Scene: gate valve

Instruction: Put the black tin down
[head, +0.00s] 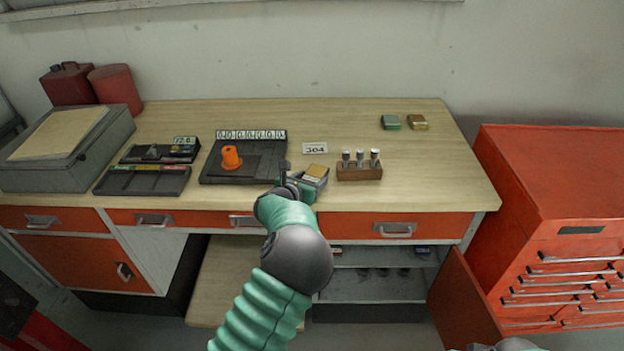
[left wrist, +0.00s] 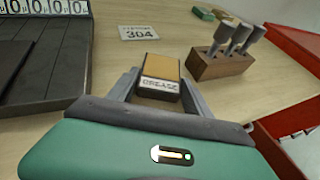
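The black tin has a tan top, dark sides and a pale lettered label. It shows in the left wrist view (left wrist: 160,68) between the two grey fingers, and in the head view (head: 316,171) near the bench's front edge. My left gripper (head: 303,182) is at the tin from the near side, its fingers against the tin's sides; it also shows in the left wrist view (left wrist: 158,88). The tin's underside is hidden, so I cannot tell whether it touches the bench top (head: 420,165). My right gripper is out of view.
A wooden block with metal pins (head: 358,172) stands close right of the tin. A 304 card (head: 315,148) lies behind it. Green (head: 391,122) and gold (head: 418,122) tins sit at the back right; bench nearby is clear.

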